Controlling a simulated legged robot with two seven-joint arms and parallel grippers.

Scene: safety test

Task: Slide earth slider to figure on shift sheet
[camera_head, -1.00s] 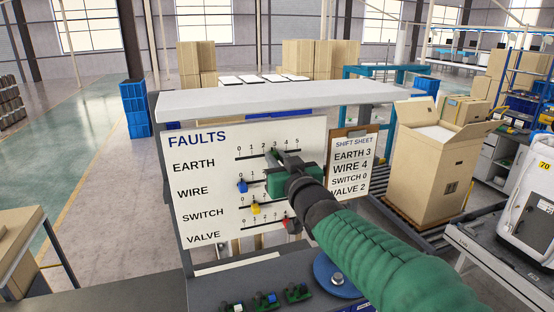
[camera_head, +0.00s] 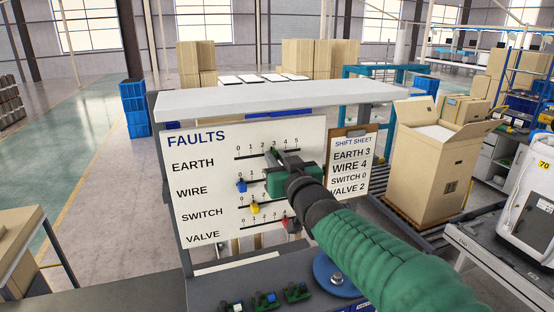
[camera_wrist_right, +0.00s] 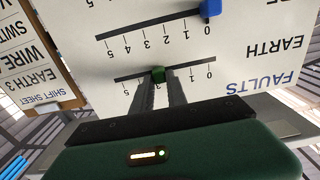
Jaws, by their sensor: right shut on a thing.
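The white FAULTS board (camera_head: 205,165) has slotted scales for EARTH, WIRE, SWITCH and VALVE. My right gripper (camera_head: 277,154) is at the EARTH scale, its fingers pointing at the board. In the right wrist view, which is upside down, the fingers are shut on the green earth slider (camera_wrist_right: 158,74), at about the 3 mark. The shift sheet (camera_head: 352,165), on a clipboard right of the board, reads EARTH 3, WIRE 4, SWITCH 0, VALVE 2. My left gripper is not in view.
The blue wire slider (camera_head: 241,186) is at 0, also seen in the wrist view (camera_wrist_right: 209,9). The yellow slider (camera_head: 255,209) and red slider (camera_head: 287,223) lie below, close under my right gripper. A cardboard box (camera_head: 431,165) stands to the right.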

